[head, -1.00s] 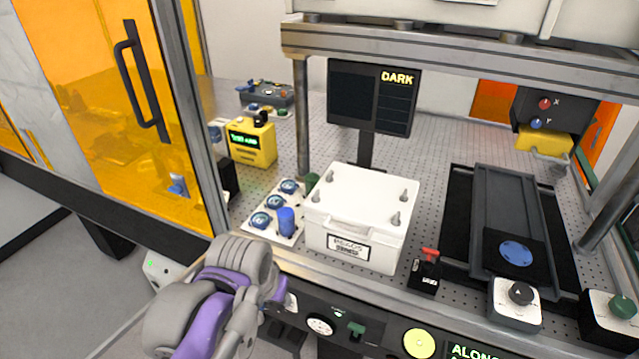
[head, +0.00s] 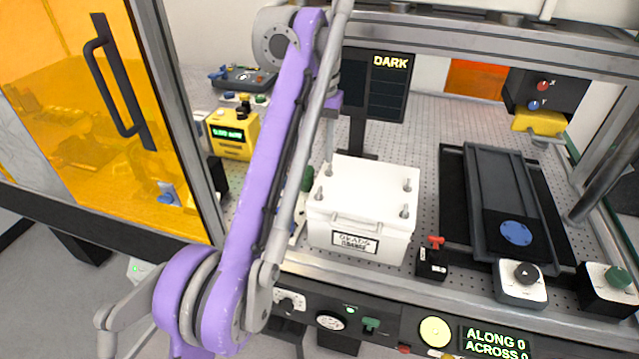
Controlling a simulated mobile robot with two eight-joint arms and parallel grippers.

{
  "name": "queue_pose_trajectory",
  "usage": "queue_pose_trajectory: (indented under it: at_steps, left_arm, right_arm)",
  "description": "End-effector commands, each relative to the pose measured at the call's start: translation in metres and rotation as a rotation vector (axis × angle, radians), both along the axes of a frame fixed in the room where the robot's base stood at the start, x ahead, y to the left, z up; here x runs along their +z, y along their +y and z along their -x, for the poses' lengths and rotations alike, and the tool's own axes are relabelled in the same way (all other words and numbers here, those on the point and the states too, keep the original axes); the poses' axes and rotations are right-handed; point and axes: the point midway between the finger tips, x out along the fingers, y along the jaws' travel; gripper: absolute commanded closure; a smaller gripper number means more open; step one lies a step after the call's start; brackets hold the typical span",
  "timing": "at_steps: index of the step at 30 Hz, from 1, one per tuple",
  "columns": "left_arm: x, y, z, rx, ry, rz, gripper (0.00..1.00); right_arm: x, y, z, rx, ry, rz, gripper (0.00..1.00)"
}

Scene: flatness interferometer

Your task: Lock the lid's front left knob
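The white lidded box (head: 357,222) stands on the perforated bench. Its white lid (head: 366,184) is on, with an upright grey knob near each corner. The front left knob (head: 318,194) stands clear in view, close to the right side of my raised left arm. Nothing is seen touching it. I cannot tell from its shape whether it is locked. My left arm crosses from the lower left to the top, in front of the bench left of the box. Its fingertips cannot be made out, so their opening is unclear. My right gripper is not in view.
A dark screen reading DARK (head: 388,88) stands behind the box. A small red-topped switch (head: 433,258) sits right of it, then a dark tray slide (head: 500,190). A metal beam (head: 480,50) spans above. A yellow meter (head: 232,134) stands at the left.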

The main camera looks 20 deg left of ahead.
Motion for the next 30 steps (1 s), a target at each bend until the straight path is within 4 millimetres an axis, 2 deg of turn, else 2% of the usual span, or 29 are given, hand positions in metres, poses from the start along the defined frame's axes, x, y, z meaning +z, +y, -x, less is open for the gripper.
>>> queue_pose_trajectory:
  at_steps: [1,7,15,20,28,30]
  left_arm:
    - [-0.014,0.000,0.001,0.000,0.004,0.000,0.60]
    - [-0.054,0.000,0.001,0.000,0.003,0.000,0.60]
    - [-0.091,0.000,0.001,0.000,0.000,0.000,0.60]
    - [-0.099,0.000,0.001,0.000,-0.001,0.000,0.60]
    - [-0.099,0.000,0.001,0.000,-0.001,0.000,0.60]
    - [-0.099,0.000,0.001,0.000,-0.001,0.000,0.73]
  right_arm:
    - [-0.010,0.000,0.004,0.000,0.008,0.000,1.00]
    - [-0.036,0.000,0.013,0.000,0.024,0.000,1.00]
    - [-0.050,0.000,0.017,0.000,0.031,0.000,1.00]
    - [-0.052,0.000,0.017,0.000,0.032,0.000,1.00]
    - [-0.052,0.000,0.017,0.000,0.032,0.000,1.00]
    - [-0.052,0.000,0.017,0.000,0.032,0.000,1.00]
